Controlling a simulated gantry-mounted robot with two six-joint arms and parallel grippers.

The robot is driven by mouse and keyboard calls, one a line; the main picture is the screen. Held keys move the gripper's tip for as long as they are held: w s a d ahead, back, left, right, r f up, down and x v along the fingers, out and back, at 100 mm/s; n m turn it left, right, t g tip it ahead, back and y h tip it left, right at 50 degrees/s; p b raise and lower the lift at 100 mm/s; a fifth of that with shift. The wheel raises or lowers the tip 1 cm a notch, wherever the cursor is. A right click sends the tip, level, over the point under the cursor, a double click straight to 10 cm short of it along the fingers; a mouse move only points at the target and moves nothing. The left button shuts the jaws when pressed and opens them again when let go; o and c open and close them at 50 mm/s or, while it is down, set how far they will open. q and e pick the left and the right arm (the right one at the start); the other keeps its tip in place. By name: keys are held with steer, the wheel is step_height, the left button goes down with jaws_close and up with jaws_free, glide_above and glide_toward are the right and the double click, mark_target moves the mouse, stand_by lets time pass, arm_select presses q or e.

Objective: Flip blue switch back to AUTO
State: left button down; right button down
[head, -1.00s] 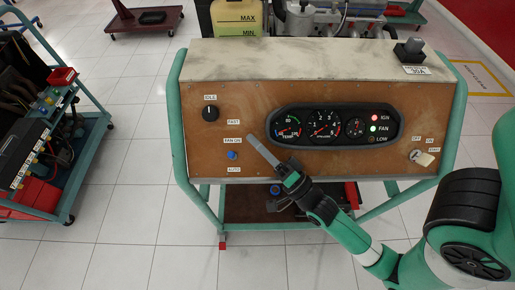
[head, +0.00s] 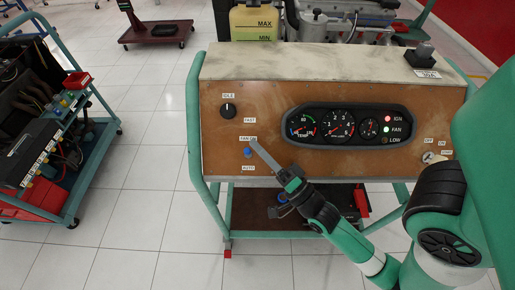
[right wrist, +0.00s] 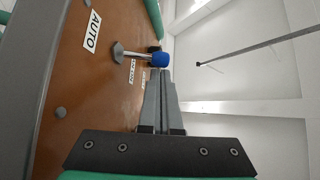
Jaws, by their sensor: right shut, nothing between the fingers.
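The blue switch (head: 248,152) is on the lower left of the brown panel (head: 232,180), between the FAN ON label (head: 247,140) above and the AUTO label (head: 248,168) below. In the right wrist view its blue tip (right wrist: 160,59) sits on a metal lever standing out from the panel; its exact tilt is hard to tell. My right gripper (head: 255,143) is shut and empty, its fingertips just above and right of the switch. In the right wrist view the fingertips (right wrist: 162,73) are right by the blue tip; contact cannot be told. My left gripper is out of view.
The gauge cluster (head: 350,125) has lit red IGN and green FAN lamps. A black knob (head: 228,111) is above the switch and a key switch (head: 430,157) is at the right. Another engine trainer (head: 45,130) stands at left.

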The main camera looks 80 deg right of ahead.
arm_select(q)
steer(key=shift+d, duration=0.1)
arm_select(e)
steer(key=shift+a, duration=0.15)
steer(key=shift+n, duration=0.3)
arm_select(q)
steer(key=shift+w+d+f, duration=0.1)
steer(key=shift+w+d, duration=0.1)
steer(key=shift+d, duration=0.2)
arm_select(e)
steer(key=shift+f, duration=0.1)
